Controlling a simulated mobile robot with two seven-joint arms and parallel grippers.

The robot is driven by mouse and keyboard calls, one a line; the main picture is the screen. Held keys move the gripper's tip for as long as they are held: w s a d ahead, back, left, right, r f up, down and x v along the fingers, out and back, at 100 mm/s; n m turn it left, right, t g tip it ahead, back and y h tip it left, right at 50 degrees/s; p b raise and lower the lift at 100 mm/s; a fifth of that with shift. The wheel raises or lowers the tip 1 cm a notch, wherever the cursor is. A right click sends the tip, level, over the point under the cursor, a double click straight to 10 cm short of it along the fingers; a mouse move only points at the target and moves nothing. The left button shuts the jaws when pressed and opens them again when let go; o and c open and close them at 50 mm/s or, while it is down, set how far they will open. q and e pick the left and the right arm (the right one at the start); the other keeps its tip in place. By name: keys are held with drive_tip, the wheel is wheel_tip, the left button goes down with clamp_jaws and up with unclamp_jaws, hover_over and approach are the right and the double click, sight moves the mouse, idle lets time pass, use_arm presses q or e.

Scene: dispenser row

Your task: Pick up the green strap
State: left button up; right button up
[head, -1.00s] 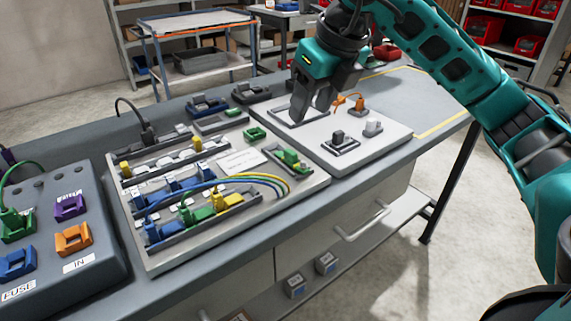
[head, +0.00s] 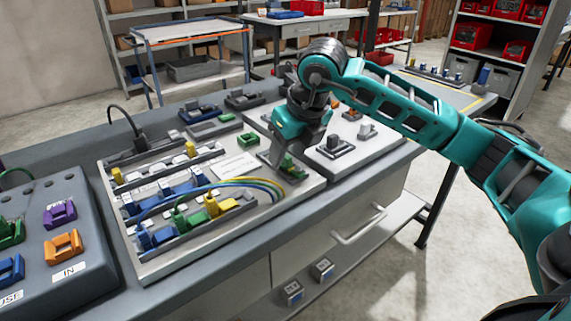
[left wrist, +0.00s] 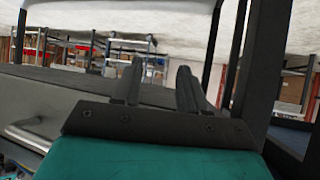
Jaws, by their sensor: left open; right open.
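A green strap-like piece (head: 292,168) sits in a small grey holder at the right edge of the wiring board (head: 140,270). My right gripper (head: 282,158) points down right at this piece, its fingers open. They partly hide the piece, and I cannot tell whether they touch it. A second, loose-looking green piece (head: 248,139) lies further back, left of the right gripper. My left gripper (left wrist: 158,88) shows only in the left wrist view. It is open and empty, with no green piece near it.
Blue, yellow and green connectors and looped coloured wires (head: 235,183) fill the board left of the right gripper. A pale plate (head: 368,155) with grey and orange fittings lies to the right. A grey box (head: 85,275) with coloured clips stands at the left.

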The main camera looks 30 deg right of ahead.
drive_tip(key=shift+w+f, duration=0.25)
drive_tip(key=shift+f, duration=0.3)
clamp_jaws()
